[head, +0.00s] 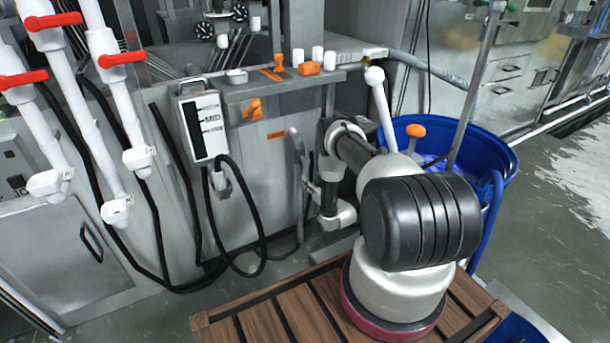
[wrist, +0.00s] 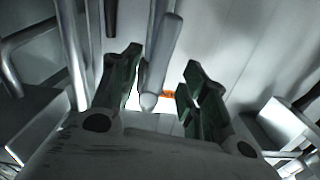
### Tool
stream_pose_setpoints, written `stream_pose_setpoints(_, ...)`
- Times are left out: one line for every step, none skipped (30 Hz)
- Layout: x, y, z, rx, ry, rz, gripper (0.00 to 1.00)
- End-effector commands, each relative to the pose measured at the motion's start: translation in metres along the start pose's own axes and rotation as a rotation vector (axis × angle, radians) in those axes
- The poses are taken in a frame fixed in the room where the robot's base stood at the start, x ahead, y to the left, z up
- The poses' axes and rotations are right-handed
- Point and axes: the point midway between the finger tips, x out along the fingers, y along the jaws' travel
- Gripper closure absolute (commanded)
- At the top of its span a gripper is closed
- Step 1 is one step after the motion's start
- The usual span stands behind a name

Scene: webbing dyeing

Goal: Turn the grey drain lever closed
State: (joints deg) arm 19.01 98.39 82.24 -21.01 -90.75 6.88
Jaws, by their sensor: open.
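The grey drain lever (wrist: 165,52) shows in the wrist view as a slim grey bar with a rounded end, lying between the two dark green fingers. My gripper (wrist: 160,72) is open around it, with a gap visible on both sides of the bar. In the head view a grey bent handle (head: 297,148), which looks like the lever, stands against the steel tank front, left of my arm. My gripper is mostly hidden behind my arm there. I cannot tell how far the lever is turned.
An orange label (head: 275,134) marks the tank wall. A grey control box (head: 204,126) with a looping black cable hangs to the left, beside white pipes with red handles (head: 53,21). A blue barrel (head: 480,150) stands to the right. Grey tubes flank the gripper in the wrist view.

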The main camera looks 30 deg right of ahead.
Motion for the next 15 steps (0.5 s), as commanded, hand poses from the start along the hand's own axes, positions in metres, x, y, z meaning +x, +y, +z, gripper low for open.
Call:
stream_pose_setpoints(0.009,-0.001,-0.001,-0.001,0.003,-0.001,0.55)
stream_pose_setpoints(0.014,-0.001,0.000,0.000,0.002,-0.001,0.55)
stream_pose_setpoints(0.021,0.000,0.000,-0.001,0.002,-0.001,0.55)
stream_pose_setpoints(0.027,-0.001,0.000,-0.001,0.001,-0.001,0.55)
stream_pose_setpoints(0.032,-0.001,0.000,-0.001,0.002,-0.002,0.55)
stream_pose_setpoints(0.038,-0.001,0.000,-0.001,0.001,-0.001,0.55)
stream_pose_setpoints(0.042,-0.001,0.000,0.000,0.001,-0.001,0.55)
stream_pose_setpoints(0.046,0.000,0.000,0.000,0.001,-0.001,0.55)
stream_pose_setpoints(0.051,0.000,0.000,0.000,0.000,0.000,0.55)
stream_pose_setpoints(0.054,0.000,0.000,0.000,0.000,0.000,0.55)
stream_pose_setpoints(0.056,0.000,0.000,0.000,0.000,0.001,0.55)
stream_pose_setpoints(0.058,0.000,0.001,0.000,-0.002,0.001,0.55)
stream_pose_setpoints(0.059,0.000,0.001,0.000,-0.002,0.001,0.55)
stream_pose_setpoints(0.060,0.000,0.001,0.000,-0.002,0.001,0.55)
stream_pose_setpoints(0.061,0.000,0.000,0.000,-0.002,0.001,0.55)
